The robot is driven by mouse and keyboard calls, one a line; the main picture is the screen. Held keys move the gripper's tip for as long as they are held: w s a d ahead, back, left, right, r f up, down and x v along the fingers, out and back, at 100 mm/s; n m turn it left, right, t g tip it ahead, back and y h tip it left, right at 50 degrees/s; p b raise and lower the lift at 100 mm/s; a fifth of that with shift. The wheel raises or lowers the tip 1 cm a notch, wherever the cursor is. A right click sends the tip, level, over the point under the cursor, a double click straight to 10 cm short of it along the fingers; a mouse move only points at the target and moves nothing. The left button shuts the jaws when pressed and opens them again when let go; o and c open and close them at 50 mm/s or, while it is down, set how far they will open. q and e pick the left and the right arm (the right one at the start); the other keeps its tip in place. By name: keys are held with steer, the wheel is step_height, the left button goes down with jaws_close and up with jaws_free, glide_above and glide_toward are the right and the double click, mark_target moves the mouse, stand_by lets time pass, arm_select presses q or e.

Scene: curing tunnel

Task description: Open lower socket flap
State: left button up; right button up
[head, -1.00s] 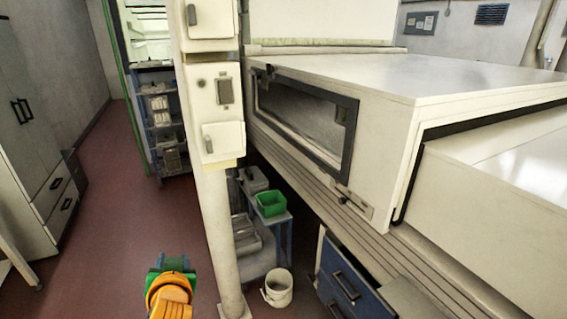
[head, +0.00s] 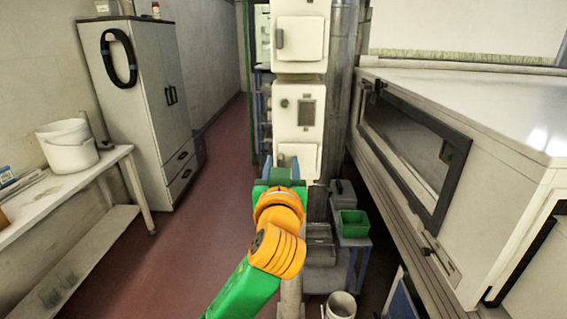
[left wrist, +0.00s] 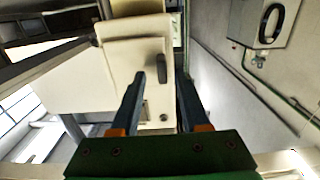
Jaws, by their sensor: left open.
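The lower socket flap (head: 305,155) is the cream cover at the bottom of the box on the column. It looks shut. My left gripper (head: 281,164) is open in front of it and hides its lower left part and handle in the head view. In the left wrist view, which appears upside down, the flap (left wrist: 135,62) shows beyond the fingers with its dark grey handle (left wrist: 162,68). The open left gripper (left wrist: 160,78) has one finger to each side of the handle's line. I cannot tell if it touches. My right gripper is not in view.
A panel with a round button and dark socket (head: 306,112) sits above the flap, and another box (head: 300,38) above that. The long white tunnel (head: 440,220) stands right. A trolley with a green bin (head: 348,224) and a white bucket (head: 341,305) are below. Floor left is clear.

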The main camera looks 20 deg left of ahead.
arm_select(q)
steer(key=shift+s+a, duration=0.1)
steer(key=shift+a, duration=0.05)
jaws_close()
stand_by(1.1)
